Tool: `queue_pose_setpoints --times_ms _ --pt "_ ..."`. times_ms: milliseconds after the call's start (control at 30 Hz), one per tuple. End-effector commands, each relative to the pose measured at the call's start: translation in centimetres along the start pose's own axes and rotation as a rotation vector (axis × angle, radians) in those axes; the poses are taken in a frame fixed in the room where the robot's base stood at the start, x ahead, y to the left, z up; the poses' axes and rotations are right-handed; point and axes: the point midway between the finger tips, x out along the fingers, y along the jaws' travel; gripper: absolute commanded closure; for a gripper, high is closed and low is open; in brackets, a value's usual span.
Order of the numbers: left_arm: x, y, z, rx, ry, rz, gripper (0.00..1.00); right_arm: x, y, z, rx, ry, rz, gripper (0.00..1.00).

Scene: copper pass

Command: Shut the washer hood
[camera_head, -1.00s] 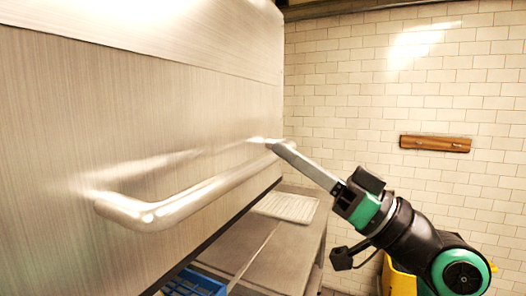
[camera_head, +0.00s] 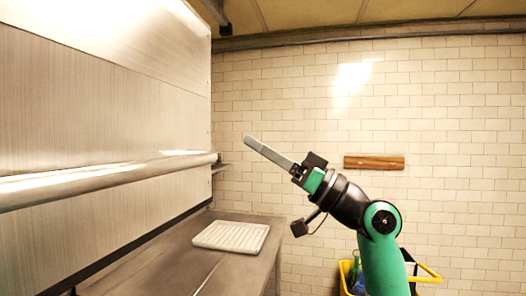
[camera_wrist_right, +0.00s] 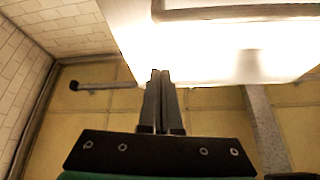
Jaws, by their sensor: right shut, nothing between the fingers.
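The washer hood (camera_head: 110,120) is a large brushed-metal box at the left in the head view. Its lower edge stands above the metal counter, with a dark gap under it. A thick bar handle (camera_head: 110,176) runs along its front. My right gripper (camera_head: 248,141) is shut and empty, to the right of the handle's end and apart from it in the picture. In the right wrist view the shut fingers (camera_wrist_right: 160,75) point up at the bright hood (camera_wrist_right: 215,50); whether they touch it I cannot tell. My left gripper is not in view.
A metal counter (camera_head: 160,258) with a pale ribbed tray (camera_head: 231,237) on it lies below and beyond the hood. A tiled wall (camera_head: 450,120) with a wooden rack (camera_head: 374,162) stands behind. A yellow bucket (camera_head: 347,275) stands behind my right arm. Space right of the hood is open.

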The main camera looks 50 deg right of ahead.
Motion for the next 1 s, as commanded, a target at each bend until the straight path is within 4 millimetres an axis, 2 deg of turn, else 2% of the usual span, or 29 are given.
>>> queue_pose_setpoints --times_ms 33,267,400,533,1000 --pt "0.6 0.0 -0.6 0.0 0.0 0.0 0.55 1.4 -0.2 -0.3 0.003 -0.002 -0.002 1.0" --pt "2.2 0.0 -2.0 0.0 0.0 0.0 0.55 6.5 -0.2 -0.4 0.004 -0.003 -0.001 1.0" --pt "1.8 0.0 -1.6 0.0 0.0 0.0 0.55 5.5 0.1 2.3 0.0 -0.002 0.001 1.0" --pt "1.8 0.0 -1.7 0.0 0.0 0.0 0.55 5.1 0.0 3.4 -0.001 -0.001 0.001 1.0" --pt "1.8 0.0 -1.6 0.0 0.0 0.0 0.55 4.9 0.0 4.0 -0.001 -0.001 0.001 1.0"
